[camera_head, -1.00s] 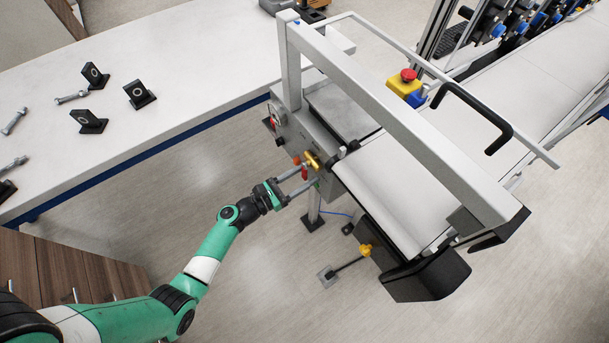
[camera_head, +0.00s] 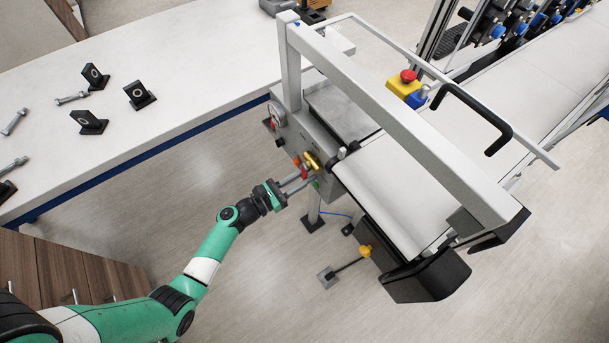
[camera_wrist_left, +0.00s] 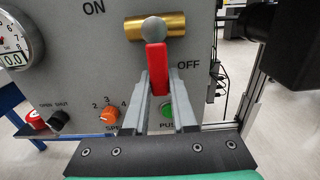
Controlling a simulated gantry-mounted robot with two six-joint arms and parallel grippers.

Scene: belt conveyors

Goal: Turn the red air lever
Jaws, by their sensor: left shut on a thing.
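The red air lever (camera_wrist_left: 157,68) shows large in the left wrist view. It hangs down from a grey round pivot on a brass cylinder (camera_wrist_left: 172,24), with "ON" printed at the upper left and "OFF" at the right. My left gripper (camera_wrist_left: 164,82) is shut on the red lever, one grey finger on each side. In the head view my left gripper (camera_head: 300,180) reaches the side panel of the conveyor machine, and the red lever (camera_head: 304,172) shows small between its fingertips, below the brass part (camera_head: 312,160). My right gripper is not in view.
The panel also carries a gauge (camera_wrist_left: 17,46), an orange speed knob (camera_wrist_left: 109,114), a black knob (camera_wrist_left: 57,120) and a green push button (camera_wrist_left: 167,109). A white table (camera_head: 190,60) with several black brackets stands at the left. The conveyor frame (camera_head: 400,120) rises above the panel.

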